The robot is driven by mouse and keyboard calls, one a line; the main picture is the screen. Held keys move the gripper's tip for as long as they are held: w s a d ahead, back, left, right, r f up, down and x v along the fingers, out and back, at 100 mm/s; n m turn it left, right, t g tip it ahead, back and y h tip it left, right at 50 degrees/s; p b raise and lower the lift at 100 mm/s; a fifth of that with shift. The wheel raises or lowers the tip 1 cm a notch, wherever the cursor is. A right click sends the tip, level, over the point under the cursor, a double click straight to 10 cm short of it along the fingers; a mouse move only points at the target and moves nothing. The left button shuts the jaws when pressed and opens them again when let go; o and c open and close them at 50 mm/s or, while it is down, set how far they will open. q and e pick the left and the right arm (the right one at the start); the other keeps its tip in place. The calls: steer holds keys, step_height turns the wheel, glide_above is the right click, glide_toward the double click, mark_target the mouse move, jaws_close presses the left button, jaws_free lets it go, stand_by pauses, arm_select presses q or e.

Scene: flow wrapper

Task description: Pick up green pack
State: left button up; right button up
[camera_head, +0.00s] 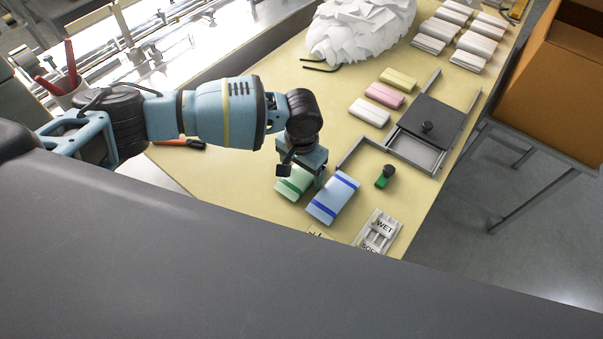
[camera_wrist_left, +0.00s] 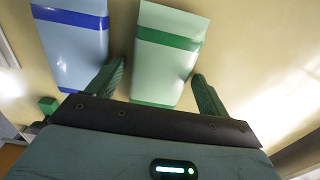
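The green pack (camera_head: 293,184) is pale green with darker green stripes and lies flat on the table. In the left wrist view the green pack (camera_wrist_left: 165,55) lies with its near end between the fingers of my left gripper (camera_wrist_left: 155,88). The fingers stand open, one on each side, with a visible gap to the pack on the right. In the head view my left gripper (camera_head: 299,176) is over the pack and hides part of it. My right gripper is not in view.
A blue pack (camera_head: 333,199) lies close beside the green one, also in the wrist view (camera_wrist_left: 75,40).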

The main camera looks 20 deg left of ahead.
mark_target(301, 173)
arm_select(q)
steer(key=c, duration=0.8)
steer(key=shift+c, duration=0.2)
step_height(301, 173, up, 10)
steer(key=p, duration=0.1)
